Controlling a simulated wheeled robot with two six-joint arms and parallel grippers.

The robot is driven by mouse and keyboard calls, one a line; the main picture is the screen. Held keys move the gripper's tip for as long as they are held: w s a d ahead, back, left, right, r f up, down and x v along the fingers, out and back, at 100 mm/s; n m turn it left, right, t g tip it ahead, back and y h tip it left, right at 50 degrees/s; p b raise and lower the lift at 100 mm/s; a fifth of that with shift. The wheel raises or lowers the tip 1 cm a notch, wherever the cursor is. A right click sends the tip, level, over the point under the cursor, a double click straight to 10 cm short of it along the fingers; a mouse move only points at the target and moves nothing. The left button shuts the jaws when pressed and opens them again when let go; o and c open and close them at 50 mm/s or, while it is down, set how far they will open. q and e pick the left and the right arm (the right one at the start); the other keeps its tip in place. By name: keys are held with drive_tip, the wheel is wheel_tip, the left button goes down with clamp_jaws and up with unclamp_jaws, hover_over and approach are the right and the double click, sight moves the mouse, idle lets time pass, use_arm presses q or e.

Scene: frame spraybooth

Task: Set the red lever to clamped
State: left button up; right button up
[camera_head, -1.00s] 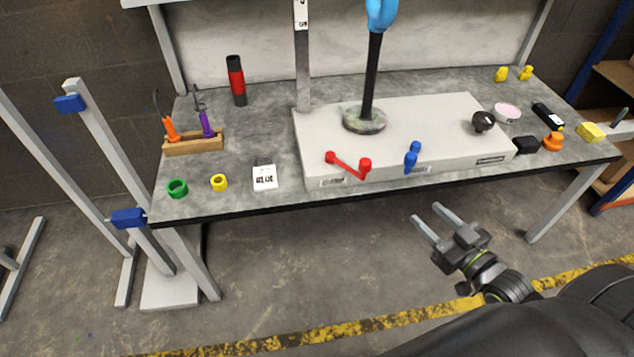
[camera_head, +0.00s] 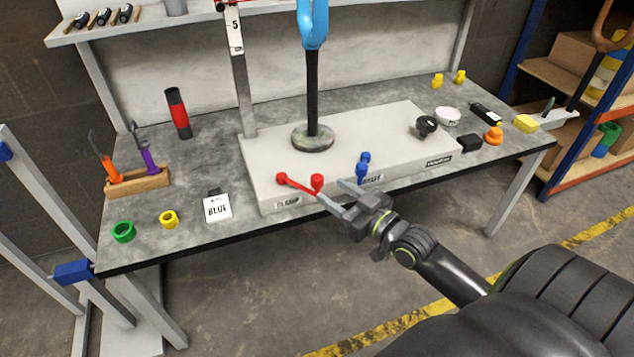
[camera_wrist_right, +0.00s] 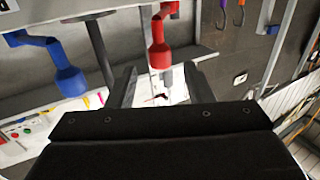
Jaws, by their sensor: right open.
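The red lever (camera_head: 299,185) is on the front face of the light grey base box (camera_head: 400,140) on the workbench. Its arm slopes slightly down from the left pivot to a knob at the right end. My right gripper (camera_head: 340,196) is open and empty, its fingers pointing at the box front, close to the red knob. In the right wrist view the red lever (camera_wrist_right: 160,50) hangs ahead, between the two fingertips (camera_wrist_right: 158,85); I cannot tell whether they touch it. The blue lever (camera_head: 362,168) is right of the red one, also in the wrist view (camera_wrist_right: 65,70). My left gripper is out of view.
A blue-topped black post (camera_head: 312,90) stands on the box.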

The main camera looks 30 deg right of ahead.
sight(322, 184)
drive_tip(key=shift+w+a+b, duration=0.15)
drive_tip(key=shift+w+a, duration=0.05)
drive_tip(key=shift+w, duration=0.8)
drive_tip(key=shift+w+a+b, duration=0.1)
drive_tip(key=shift+w+a, duration=0.15)
drive_tip(key=shift+w, duration=0.8)
drive_tip(key=shift+w+a+b, duration=0.15)
drive_tip(key=shift+w+a, duration=0.05)
drive_tip(key=shift+w, duration=0.8)
drive_tip(key=shift+c, duration=0.2)
clamp_jaws()
